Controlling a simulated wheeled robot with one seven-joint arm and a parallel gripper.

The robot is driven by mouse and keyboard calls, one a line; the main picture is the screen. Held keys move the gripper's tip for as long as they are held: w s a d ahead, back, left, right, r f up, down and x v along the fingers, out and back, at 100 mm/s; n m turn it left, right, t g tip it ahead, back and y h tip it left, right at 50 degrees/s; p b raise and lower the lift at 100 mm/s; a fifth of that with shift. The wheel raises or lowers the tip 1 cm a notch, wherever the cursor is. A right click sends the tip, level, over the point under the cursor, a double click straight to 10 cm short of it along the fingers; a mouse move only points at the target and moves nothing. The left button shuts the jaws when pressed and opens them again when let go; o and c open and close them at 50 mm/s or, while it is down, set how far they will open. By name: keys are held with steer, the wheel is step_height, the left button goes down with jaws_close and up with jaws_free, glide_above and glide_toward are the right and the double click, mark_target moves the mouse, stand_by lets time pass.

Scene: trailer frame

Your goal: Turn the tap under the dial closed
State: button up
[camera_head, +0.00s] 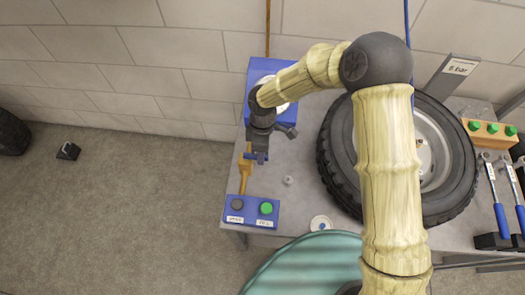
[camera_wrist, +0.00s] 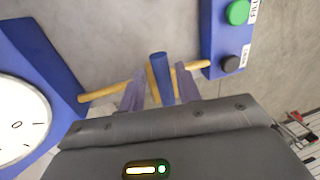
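The dial (camera_wrist: 18,122) is a white round face on a blue box (camera_head: 257,68), partly hidden by my arm in the head view. A yellow pipe (camera_head: 244,180) runs from below that box to a blue button box. The tap (camera_wrist: 162,75) has a blue handle on this pipe and appears crosswise to it in the wrist view. My gripper (camera_wrist: 158,88) is at the tap, with one finger on each side of the handle. The fingers look apart, with a gap at the left; contact at the right is unclear. In the head view my gripper (camera_head: 257,157) partly hides the tap.
The blue button box (camera_head: 251,211) has a dark and a green button. A large wheel (camera_head: 340,150) lies on the grey table right of the tap, partly behind my arm. Tools with blue handles (camera_head: 500,215) stand farther right. Open floor lies left of the table.

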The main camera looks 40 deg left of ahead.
steer(key=shift+o, duration=0.3)
step_height(320, 180, up, 17)
steer(key=w+a, duration=0.1)
steer(key=w, duration=0.1)
steer(key=shift+w+a+b, duration=0.35)
steer(key=shift+a+b, duration=0.05)
steer(key=shift+b, duration=0.05)
stand_by(0.3)
steer(key=w+d+r+m+t+p, duration=0.1)
steer(key=w+d+m, duration=0.3)
steer(key=d, duration=0.4)
steer(key=w+d+r+m+y, duration=0.1)
steer(key=w+d+m, duration=0.3)
steer(key=d, duration=0.3)
steer(key=w+d+r+m+t+p, duration=0.1)
steer(key=w+d+m, duration=0.25)
steer(key=d, duration=0.45)
steer(key=s+d+r+m+t, duration=0.1)
steer(key=s+d+m, duration=0.1)
steer(key=d+m, duration=0.4)
steer(key=s+d+r+m+t+p, duration=0.1)
steer(key=s+d+m, duration=0.2)
steer(key=d+m, duration=0.4)
steer(key=d, duration=0.9)
